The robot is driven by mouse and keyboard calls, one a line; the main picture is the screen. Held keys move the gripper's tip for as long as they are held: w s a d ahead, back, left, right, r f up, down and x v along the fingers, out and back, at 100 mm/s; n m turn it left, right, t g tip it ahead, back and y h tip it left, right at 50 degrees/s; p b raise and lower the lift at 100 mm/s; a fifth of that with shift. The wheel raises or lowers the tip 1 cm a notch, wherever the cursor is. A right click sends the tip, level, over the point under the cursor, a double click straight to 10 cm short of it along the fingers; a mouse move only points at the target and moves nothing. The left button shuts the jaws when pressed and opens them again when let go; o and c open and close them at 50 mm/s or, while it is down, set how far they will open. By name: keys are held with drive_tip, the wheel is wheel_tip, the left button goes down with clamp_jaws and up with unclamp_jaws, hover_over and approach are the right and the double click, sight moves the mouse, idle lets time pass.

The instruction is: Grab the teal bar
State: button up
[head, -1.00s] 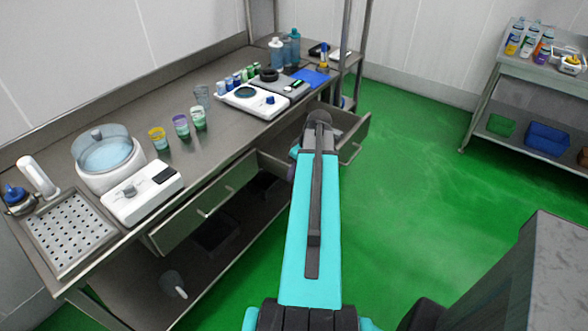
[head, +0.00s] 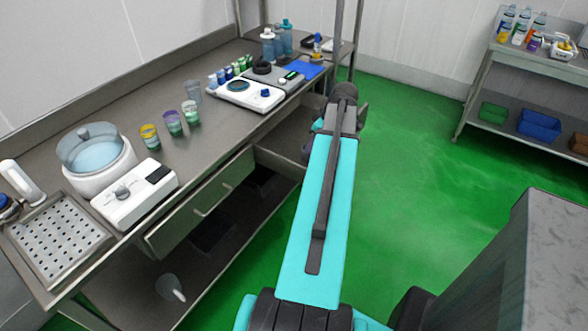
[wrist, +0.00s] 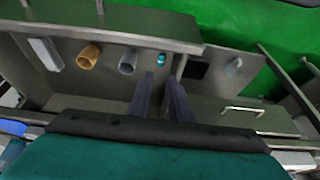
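In the wrist view a small teal piece (wrist: 161,58) lies in the open drawer (wrist: 105,72), close to the drawer's front wall. It looks short and rounded from here, so I cannot tell that it is a bar. My gripper (wrist: 162,80) points down over the drawer, its two dark fingers apart with nothing visible between them. The teal piece shows just beyond the fingertips, apparently apart from them. In the head view my arm hides the fingers, and the teal piece cannot be seen; only part of the open drawer (head: 282,143) shows.
In the drawer, a grey cylinder (wrist: 128,61), an orange-brown cup (wrist: 88,56) and a white block (wrist: 46,54) lie left of the teal piece. The green floor (head: 420,160) at right is clear.

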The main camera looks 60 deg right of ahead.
drive_tip(key=shift+w+f, duration=0.15)
drive_tip(key=shift+p+x, duration=0.75)
drive_tip(key=shift+x, duration=3.5)
drive_tip(key=shift+p+x, duration=0.7)
drive_tip(key=shift+x, duration=0.55)
drive_tip(key=shift+p+x, duration=0.3)
drive_tip(key=shift+x, duration=1.05)
drive_tip(key=shift+a, duration=0.1)
drive_tip(key=shift+c, duration=0.3)
clamp_jaws()
